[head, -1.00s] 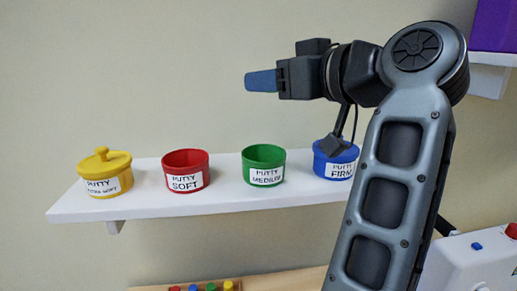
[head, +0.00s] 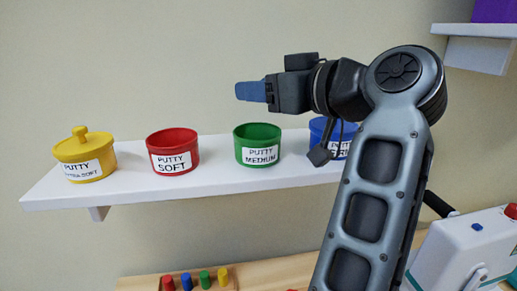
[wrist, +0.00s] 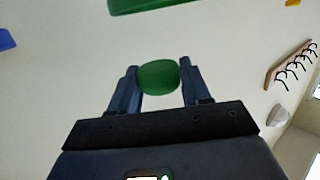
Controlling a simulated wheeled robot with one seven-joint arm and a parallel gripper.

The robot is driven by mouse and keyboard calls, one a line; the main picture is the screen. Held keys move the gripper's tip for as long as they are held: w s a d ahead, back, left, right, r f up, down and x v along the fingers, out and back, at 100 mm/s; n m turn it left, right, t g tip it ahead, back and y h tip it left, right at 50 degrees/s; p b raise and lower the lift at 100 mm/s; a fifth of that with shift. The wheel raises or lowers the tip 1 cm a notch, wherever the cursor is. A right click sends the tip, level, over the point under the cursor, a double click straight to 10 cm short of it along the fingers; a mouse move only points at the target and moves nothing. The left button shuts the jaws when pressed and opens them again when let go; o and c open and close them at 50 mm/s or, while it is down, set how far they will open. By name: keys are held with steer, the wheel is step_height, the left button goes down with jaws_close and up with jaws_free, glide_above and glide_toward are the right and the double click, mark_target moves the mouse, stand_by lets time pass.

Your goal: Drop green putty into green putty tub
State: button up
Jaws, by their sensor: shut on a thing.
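The green putty tub (head: 258,151), labelled "PUTTY MEDIUM", stands upright and open-topped on the white wall shelf. My gripper (head: 240,91) is above it in the head view, with blue fingers pointing left and clear space between them and the rim. In the wrist view my gripper (wrist: 160,82) is shut on the green putty (wrist: 158,77), a rounded lump between the two fingertips. The fingers hide the putty in the head view. A green shape (wrist: 142,5) is cut off at the wrist view's top edge; I cannot tell surely whether it is the tub.
On the shelf (head: 215,183) stand a lidded yellow tub (head: 85,168), an open red tub (head: 173,153) and a blue tub (head: 320,128) partly behind my arm. Below is a wooden board with coloured pegs (head: 204,279). A white device (head: 462,245) stands at lower right.

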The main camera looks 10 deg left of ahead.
steer(key=o, duration=1.1)
steer(key=shift+b+v, duration=0.85)
steer(key=shift+v, duration=3.05)
